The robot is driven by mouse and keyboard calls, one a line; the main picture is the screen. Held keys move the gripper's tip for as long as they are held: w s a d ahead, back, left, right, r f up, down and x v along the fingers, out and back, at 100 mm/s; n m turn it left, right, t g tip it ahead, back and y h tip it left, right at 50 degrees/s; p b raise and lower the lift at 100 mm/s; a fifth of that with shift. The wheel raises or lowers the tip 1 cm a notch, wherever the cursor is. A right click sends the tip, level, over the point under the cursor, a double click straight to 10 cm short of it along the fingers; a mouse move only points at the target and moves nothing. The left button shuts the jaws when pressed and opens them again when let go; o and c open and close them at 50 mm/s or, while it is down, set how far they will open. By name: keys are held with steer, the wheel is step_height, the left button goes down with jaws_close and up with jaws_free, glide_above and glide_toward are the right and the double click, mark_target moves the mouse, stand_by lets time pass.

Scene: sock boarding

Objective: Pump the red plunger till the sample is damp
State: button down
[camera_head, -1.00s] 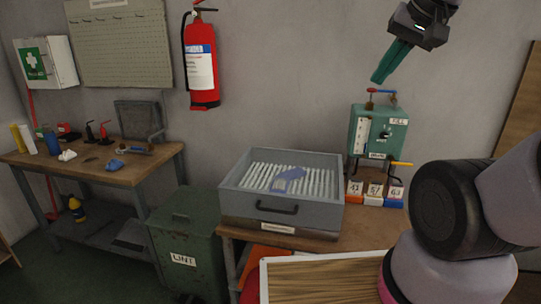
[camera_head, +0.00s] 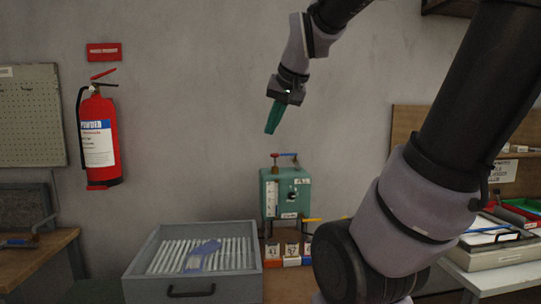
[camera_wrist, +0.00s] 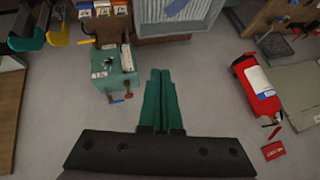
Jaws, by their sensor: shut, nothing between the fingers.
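My gripper (camera_head: 270,131) has teal fingers that are shut and empty. It hangs in the air above a green box (camera_head: 270,196) with a dial and a gauge; a gap shows between them. The wrist view shows the shut fingers (camera_wrist: 160,74) beside the green box (camera_wrist: 112,72). A small red-and-blue handle (camera_head: 286,155) sits on top of the box. I cannot make out a red plunger for certain. A blue-grey cloth (camera_head: 203,253) lies on white rods in the grey tray (camera_head: 145,283); I cannot tell whether it is the sample.
Small numbered blocks (camera_head: 291,250) stand below the box. A red fire extinguisher (camera_head: 98,135) hangs on the wall to the left. A wooden bench (camera_head: 38,255) stands at the lower left. Pale trays (camera_head: 500,258) rest on a surface at the right.

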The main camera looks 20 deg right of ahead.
steer(key=w+d+h, duration=0.1)
steer(key=w+d, duration=0.4)
steer(key=w, duration=0.6)
steer(key=w+d+f+h, duration=0.1)
steer(key=w+d, duration=0.5)
steer(key=w, duration=0.5)
steer(key=w+d+f+t+h, duration=0.1)
steer(key=w+d, duration=0.4)
steer(key=w, duration=0.6)
steer(key=shift+d+n, duration=0.35)
steer(key=shift+n, duration=0.05)
steer(key=shift+f, duration=0.15)
glide_above(276, 155)
steer(key=f, duration=0.7)
steer(key=shift+w+a+f, duration=0.1)
steer(key=shift+w+f, duration=0.05)
steer(key=shift+w, duration=0.05)
step_height(276, 155, down, 2)
steer(key=shift+s+f, duration=0.15)
steer(key=shift+f, duration=0.7)
